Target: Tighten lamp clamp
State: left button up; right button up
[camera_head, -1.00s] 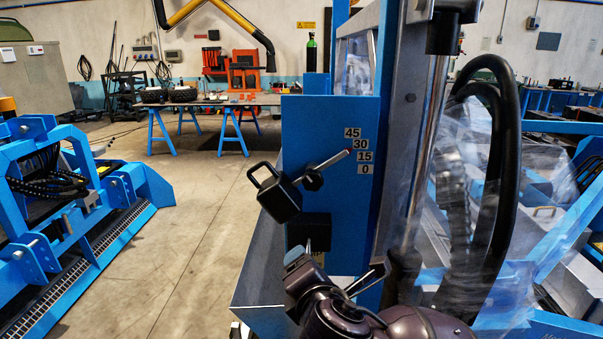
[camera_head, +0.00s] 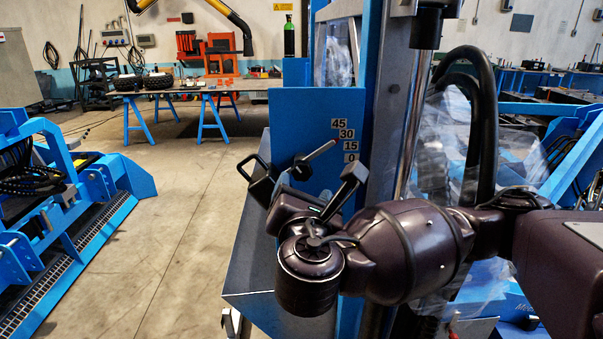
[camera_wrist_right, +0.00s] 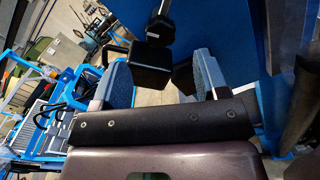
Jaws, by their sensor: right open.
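The black lamp box (camera_head: 262,182) with its looped handle hangs at the lower left end of a tilted arm on the blue panel (camera_head: 300,110). A black knob (camera_head: 301,169) sits on that arm, and the pointer (camera_head: 319,152) beyond it slants up to the right, by the number labels. My right gripper (camera_head: 300,190) is just below the knob, its fingers largely hidden by my wrist. In the right wrist view its grey-blue fingers (camera_wrist_right: 165,75) stand apart. The black box (camera_wrist_right: 152,62) and the knob (camera_wrist_right: 160,29) appear beyond the gap between them, apparently untouched.
A metal post (camera_head: 410,110) and thick black hoses (camera_head: 487,130) stand right of the panel, with clear plastic wrap (camera_head: 525,155) around them. A blue machine (camera_head: 75,210) is at the left. Open floor (camera_head: 185,200) lies between. A workbench (camera_head: 190,88) stands far back.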

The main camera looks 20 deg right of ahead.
aim_at(302, 174)
jog(key=p+x, duration=0.1)
jog(key=x, duration=0.4)
jog(key=shift+w+d, duration=0.15)
jog(key=shift+w, duration=0.2)
jog(key=shift+x, duration=0.8)
jog(key=shift+f, duration=0.1)
jog(key=c, duration=0.9)
jog(key=shift+c, duration=0.2)
